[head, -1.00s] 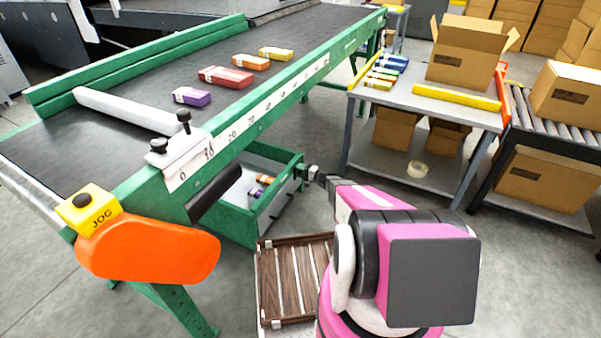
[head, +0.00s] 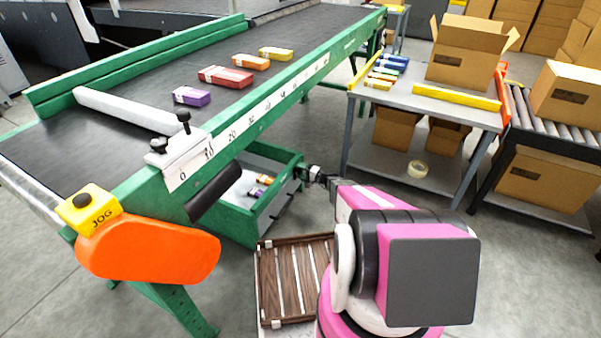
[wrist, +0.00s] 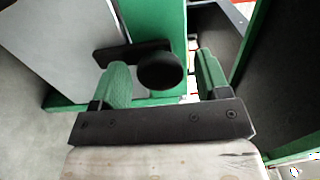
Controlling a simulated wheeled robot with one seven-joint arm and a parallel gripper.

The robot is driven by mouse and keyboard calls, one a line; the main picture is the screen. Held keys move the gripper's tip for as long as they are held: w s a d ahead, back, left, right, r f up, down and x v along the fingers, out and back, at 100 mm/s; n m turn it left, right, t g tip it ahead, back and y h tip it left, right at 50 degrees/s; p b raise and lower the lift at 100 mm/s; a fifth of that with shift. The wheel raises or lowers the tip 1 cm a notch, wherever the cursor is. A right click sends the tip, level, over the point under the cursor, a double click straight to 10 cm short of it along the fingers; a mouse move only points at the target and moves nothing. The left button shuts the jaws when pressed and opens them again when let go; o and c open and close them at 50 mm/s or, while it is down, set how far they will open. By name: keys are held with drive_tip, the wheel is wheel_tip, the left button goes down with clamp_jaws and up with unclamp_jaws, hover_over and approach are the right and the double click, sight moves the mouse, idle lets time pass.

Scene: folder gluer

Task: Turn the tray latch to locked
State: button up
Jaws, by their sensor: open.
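The tray latch is a black round knob (wrist: 160,71) on a short black bar (wrist: 122,53). In the wrist view the bar lies across the green edge and reaches left over the grey panel. My gripper (wrist: 163,62) is open, with one green fingertip on each side of the knob. I see space between the knob and both fingertips. In the head view my gripper (head: 312,173) is at the right end wall of the green tray (head: 272,219) under the conveyor. The latch is too small and dark to make out there.
The green conveyor (head: 240,140) stands above the tray, with several coloured cartons on its belt. A brown slatted pallet (head: 290,280) lies in front of the tray. A grey table (head: 425,108) with boxes stands at right. Floor shows between tray and table.

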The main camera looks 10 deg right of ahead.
drive_tip(key=v, duration=1)
